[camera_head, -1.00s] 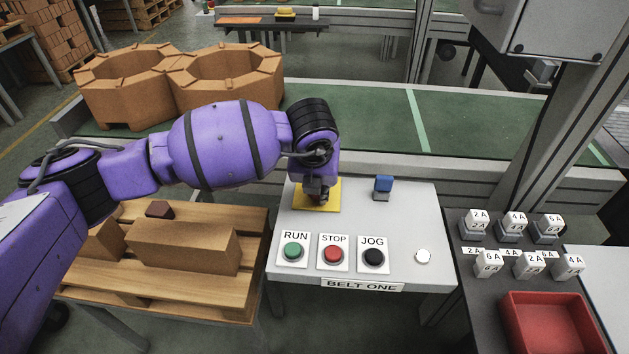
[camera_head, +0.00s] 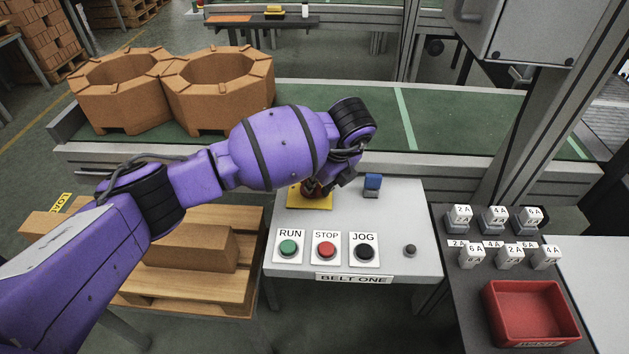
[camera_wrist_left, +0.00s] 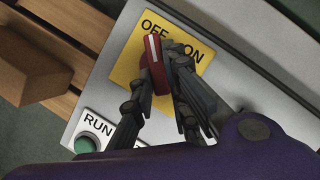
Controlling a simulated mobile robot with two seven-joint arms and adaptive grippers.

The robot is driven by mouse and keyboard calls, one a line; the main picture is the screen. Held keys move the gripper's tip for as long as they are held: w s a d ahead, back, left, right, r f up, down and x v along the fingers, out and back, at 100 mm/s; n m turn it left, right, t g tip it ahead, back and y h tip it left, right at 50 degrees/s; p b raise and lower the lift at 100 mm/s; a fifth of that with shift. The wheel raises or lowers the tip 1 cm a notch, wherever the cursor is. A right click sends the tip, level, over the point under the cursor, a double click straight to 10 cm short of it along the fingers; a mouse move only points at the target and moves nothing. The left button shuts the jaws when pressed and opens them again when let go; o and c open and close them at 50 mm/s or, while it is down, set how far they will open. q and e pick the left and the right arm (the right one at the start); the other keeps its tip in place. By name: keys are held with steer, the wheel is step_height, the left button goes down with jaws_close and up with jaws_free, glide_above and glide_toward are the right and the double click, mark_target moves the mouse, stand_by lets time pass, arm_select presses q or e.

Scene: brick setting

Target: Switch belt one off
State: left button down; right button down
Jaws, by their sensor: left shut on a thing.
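The belt one panel (camera_head: 390,215) is a grey slab with a yellow plate (camera_head: 297,198) near its back left. In the left wrist view the yellow plate (camera_wrist_left: 128,67) reads OFF and ON. A red switch handle (camera_wrist_left: 155,62) with a white stripe stands on it, its striped end beside the word OFF. My left gripper (camera_head: 318,190) is over the plate, shut on the red handle; its fingers partly hide the handle and the ON side. A small round lamp (camera_head: 410,250) at the panel's right is dark. My right gripper is not in view.
Green RUN (camera_head: 288,248), red STOP (camera_head: 325,250) and black JOG (camera_head: 364,252) buttons line the panel's front. A blue-topped part (camera_head: 372,184) stands behind them. A pallet (camera_head: 190,298) lies left, a red bin (camera_head: 530,312) right, and the green conveyor (camera_head: 450,117) behind.

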arm_select(q)
steer(key=shift+w+r+n, duration=0.1)
steer(key=shift+n, duration=0.2)
steer(key=c, duration=1.8)
jaws_free()
steer(key=shift+o, duration=0.4)
steer(key=v, duration=1.2)
steer(key=shift+d, duration=0.15)
